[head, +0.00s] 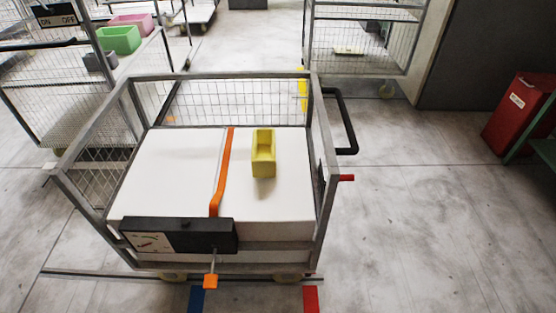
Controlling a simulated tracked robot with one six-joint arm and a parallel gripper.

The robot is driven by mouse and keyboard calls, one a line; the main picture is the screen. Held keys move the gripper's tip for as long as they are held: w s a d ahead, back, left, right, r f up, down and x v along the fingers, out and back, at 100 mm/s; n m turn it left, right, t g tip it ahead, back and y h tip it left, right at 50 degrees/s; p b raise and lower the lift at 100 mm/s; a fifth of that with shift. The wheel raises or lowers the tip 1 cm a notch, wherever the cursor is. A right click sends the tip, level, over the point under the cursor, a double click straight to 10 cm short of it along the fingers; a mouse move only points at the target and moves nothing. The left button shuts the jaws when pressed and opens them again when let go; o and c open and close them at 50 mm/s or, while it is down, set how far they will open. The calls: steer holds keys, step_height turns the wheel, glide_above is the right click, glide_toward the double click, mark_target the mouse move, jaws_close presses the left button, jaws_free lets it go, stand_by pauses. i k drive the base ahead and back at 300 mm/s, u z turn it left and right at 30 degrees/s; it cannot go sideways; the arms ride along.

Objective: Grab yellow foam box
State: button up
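The yellow foam box (263,158) is a small block with a hollow in its top. It sits on the white surface (175,177) inside a wire-mesh cart (226,103), right of an orange strap (224,172). My gripper does not show in the head view.
The cart has grey metal rails around it and a black handle (346,122) on its right. A dark box with a gauge (180,235) is on its front edge. Green (119,40) and pink (132,23) bins stand in a cage at back left. A red container (517,113) stands at right. Floor is clear right of the cart.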

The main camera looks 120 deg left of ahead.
mark_target(263, 159)
steer(key=z, duration=0.25)
steer(key=i, duration=0.25)
steer(key=u, duration=5.05)
